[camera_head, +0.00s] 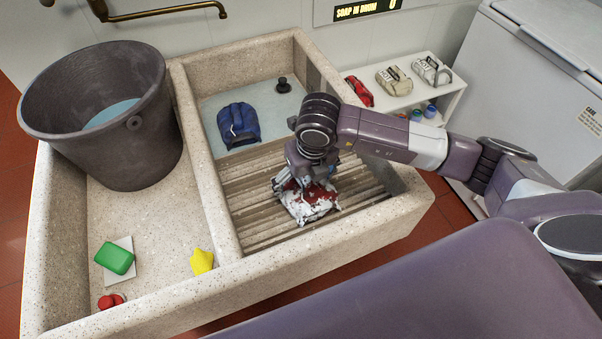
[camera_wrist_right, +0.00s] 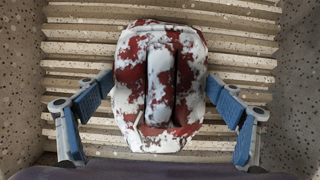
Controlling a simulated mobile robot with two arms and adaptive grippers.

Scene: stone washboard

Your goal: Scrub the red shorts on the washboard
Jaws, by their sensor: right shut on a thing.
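The red shorts (camera_head: 309,206) are bunched into a folded bundle on the ribbed stone washboard (camera_head: 245,188), with white suds over much of the red cloth. In the right wrist view the shorts (camera_wrist_right: 130,75) show red and white patches, with the washboard ribs (camera_wrist_right: 245,62) behind them. My right gripper (camera_head: 297,186) points down over the shorts at the washboard. The gripper hides part of the shorts in the head view. My left gripper is not in view.
A blue folded garment (camera_head: 238,124) lies in the basin's water above the washboard, near a dark plug (camera_head: 283,85). The left basin holds a grey bucket of water (camera_head: 105,115), green soap (camera_head: 115,258) and a yellow item (camera_head: 202,262). Stone rims (camera_head: 215,205) surround the washboard.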

